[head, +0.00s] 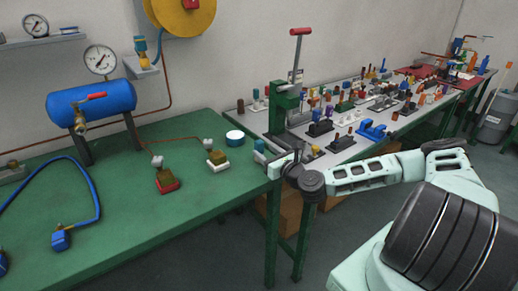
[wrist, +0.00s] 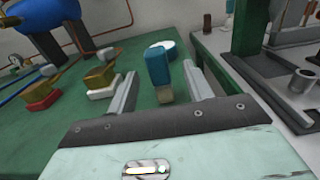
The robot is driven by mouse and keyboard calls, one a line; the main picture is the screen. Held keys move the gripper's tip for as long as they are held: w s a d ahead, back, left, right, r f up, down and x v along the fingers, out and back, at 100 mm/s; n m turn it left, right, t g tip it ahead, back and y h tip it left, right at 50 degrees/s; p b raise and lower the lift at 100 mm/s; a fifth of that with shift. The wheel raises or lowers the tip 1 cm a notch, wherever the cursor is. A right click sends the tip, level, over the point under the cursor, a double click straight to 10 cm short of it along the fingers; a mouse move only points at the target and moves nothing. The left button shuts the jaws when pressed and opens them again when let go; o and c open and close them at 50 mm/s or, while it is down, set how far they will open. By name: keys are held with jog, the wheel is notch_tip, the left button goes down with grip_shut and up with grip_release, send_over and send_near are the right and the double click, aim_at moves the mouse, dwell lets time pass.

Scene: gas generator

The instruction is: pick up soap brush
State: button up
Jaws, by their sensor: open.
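The soap brush, which I take to be the teal-blue piece with a tan lower end, (wrist: 158,66) stands about upright in the wrist view. It appears between the two fingers of my gripper (wrist: 160,80), with visible gaps on both sides. Its teal top also shows in the head view (head: 259,146), at the right end of the green table. My gripper (head: 274,163) is open and empty beside it there. I cannot tell whether the fingers are level with the brush or short of it.
Two small valve-like blocks, one yellow and white (head: 217,162) and one red-based (head: 166,181), sit to the left on the green table (head: 120,225). A crowded grey table (head: 345,143) adjoins on the right.

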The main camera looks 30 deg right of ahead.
aim_at(256, 146)
jog(key=shift+w+a+f+p, duration=0.15)
jog(key=shift+w+p, duration=0.4)
jog(key=shift+w, duration=0.95)
jog(key=shift+w+a+p, duration=0.1)
jog(key=shift+w+p, duration=0.45)
jog(key=shift+w, duration=0.95)
jog(key=c, duration=1.1)
